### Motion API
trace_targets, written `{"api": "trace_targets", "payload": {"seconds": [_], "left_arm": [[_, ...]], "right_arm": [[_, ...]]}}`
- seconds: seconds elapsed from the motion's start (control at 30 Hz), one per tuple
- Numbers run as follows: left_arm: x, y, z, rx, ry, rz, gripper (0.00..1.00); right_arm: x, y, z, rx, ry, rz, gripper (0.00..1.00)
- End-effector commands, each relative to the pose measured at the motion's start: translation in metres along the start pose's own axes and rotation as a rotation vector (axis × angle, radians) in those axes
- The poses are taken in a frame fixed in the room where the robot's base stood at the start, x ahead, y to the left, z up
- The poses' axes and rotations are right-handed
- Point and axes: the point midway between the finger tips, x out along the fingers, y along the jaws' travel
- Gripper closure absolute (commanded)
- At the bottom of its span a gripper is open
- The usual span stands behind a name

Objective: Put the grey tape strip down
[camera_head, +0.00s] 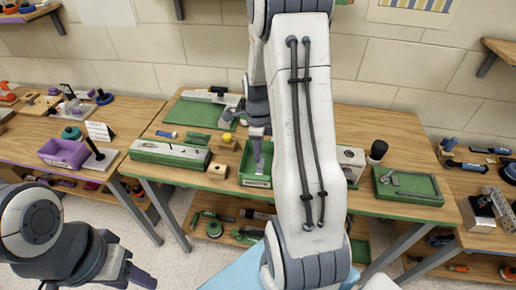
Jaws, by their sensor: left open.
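I cannot pick out the grey tape strip with certainty. My large white right arm hides the middle of the bench.
The wooden workbench (226,184) carries a long green-and-white box (170,154), a green mat (196,113), a yellow ball (227,137) and a green tray (408,186) with grey parts. A purple bin (64,153) stands on the left bench. Floor shows at the lower left.

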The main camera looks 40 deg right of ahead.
Motion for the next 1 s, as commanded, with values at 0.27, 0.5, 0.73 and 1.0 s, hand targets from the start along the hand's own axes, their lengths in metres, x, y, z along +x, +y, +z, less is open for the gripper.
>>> {"api": "trace_targets", "payload": {"seconds": [0.27, 0.5, 0.73, 1.0], "left_arm": [[0.005, 0.0, 0.0, 0.0, 0.0, 0.0, 0.5], [0.004, 0.0, 0.0, 0.0, 0.0, 0.0, 0.5], [0.004, 0.0, 0.0, 0.0, 0.0, 0.0, 0.5], [0.005, 0.0, 0.0, 0.0, 0.0, 0.0, 0.5]], "right_arm": [[-0.025, 0.0, 0.0, 0.0, 0.0, 0.001, 0.72], [-0.034, 0.013, 0.018, -0.134, -0.004, -0.003, 0.72], [-0.078, 0.127, 0.101, -1.07, -0.029, -0.023, 0.72], [-0.111, 0.29, 0.109, -2.375, -0.074, -0.057, 0.72]]}}
